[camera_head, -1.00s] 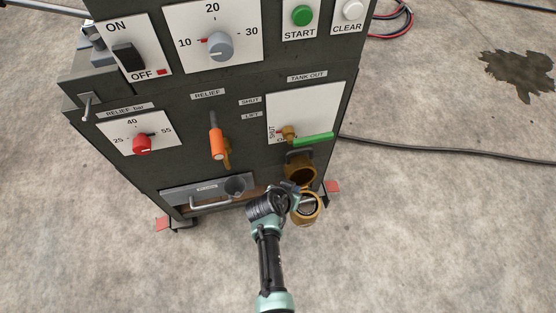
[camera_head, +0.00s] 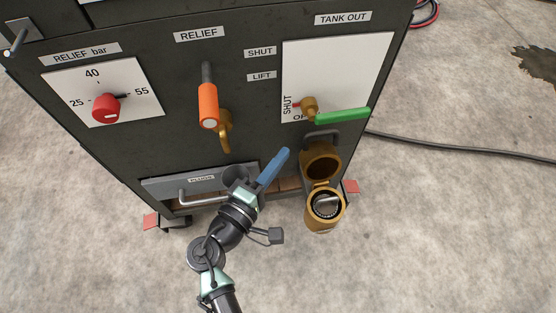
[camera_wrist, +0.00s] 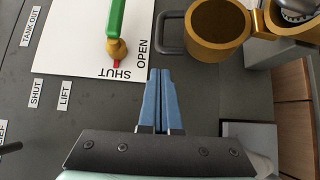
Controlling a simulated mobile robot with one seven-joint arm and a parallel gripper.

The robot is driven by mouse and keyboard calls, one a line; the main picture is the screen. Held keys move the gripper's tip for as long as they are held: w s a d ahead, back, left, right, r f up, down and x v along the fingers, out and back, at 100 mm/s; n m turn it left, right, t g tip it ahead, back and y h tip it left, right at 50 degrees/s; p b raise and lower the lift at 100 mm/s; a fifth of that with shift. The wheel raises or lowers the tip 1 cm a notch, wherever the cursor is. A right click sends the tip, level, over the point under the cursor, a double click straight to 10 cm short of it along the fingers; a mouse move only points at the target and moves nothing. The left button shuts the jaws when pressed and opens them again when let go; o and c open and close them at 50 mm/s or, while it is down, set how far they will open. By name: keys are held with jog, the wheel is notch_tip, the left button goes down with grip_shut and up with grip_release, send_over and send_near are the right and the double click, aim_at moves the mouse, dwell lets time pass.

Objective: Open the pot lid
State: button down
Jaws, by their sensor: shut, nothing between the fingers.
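The brass pot (camera_head: 311,212) stands low in front of the machine, with a grey strainer and bar showing in its open mouth. A hollow brass lid (camera_head: 322,178) stands raised behind it, tilted up on what looks like a hinge, with a dark loop handle (camera_head: 321,138) at its far edge. In the wrist view the hollow lid (camera_wrist: 218,45) and its loop handle (camera_wrist: 163,35) lie at upper right, with part of the pot (camera_wrist: 262,25) beyond. My gripper (camera_head: 283,153) is shut and empty, left of the lid and apart from it. The wrist view shows its blue fingers (camera_wrist: 161,72) together.
The green TANK OUT lever (camera_head: 343,117) sticks out above the lid. The orange RELIEF lever (camera_head: 208,104) and a brass spout (camera_head: 226,130) are up to the left. A PLUGS drawer (camera_head: 165,187) with a handle lies left of my gripper.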

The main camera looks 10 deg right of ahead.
aim_at(310, 135)
jog(key=b+x, duration=0.1)
jog(key=x, duration=0.6)
jog(key=shift+s+f+b, duration=0.1)
jog(key=shift+f+b, duration=0.05)
jog(key=shift+b, duration=0.3)
jog(key=shift+s+f+b, duration=0.1)
jog(key=shift+s+b, duration=0.1)
jog(key=shift+b, duration=0.4)
jog(key=shift+s+d+r+m+h+b, duration=0.1)
jog(key=shift+s+r+m+h+b, duration=0.2)
jog(key=shift+s, duration=0.3)
jog(key=shift+s+r+m+h+b, duration=0.1)
jog(key=shift+s+r+m, duration=0.1)
jog(key=shift+s+r, duration=0.35)
jog(key=shift+s+f, duration=0.1)
jog(key=shift+f, duration=0.05)
